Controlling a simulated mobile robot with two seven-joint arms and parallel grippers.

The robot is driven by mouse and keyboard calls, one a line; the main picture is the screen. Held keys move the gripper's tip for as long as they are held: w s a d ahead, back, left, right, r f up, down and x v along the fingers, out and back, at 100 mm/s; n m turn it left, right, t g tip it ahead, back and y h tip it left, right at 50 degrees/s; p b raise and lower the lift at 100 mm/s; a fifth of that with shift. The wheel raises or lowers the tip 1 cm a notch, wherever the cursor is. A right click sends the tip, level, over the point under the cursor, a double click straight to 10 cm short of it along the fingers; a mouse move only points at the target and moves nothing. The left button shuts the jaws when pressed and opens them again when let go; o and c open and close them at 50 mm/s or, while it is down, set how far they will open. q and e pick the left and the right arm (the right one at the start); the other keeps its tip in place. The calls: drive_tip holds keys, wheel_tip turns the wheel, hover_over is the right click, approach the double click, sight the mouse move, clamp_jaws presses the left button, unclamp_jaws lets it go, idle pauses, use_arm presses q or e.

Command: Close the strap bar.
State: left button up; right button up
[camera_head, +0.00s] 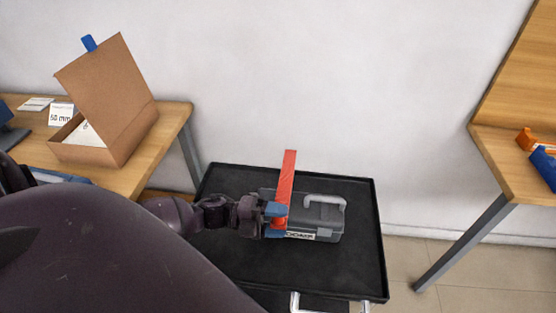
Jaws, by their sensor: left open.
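The strap bar (288,178) is red and stands up at a steep angle at the left part of a grey case (325,219). The case has a light grey handle on top and lies on a black cart tray (353,275). My left gripper (276,219), with blue fingertips, is open at the lower part of the strap bar. It hides part of the bar's lower end and the left side of the case. I cannot tell whether the fingers touch the bar. My right gripper is not in view.
A wooden table (178,120) at left holds an open cardboard box (110,105) and a small sign (61,114). Another wooden table (497,160) at right holds orange and blue items. The tray's raised rim surrounds the case. My dark arm covers the lower left.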

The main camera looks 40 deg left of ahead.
use_arm(q)
drive_tip(key=v, duration=1)
drive_tip(key=shift+s+a, duration=0.3)
drive_tip(key=shift+c, duration=0.3)
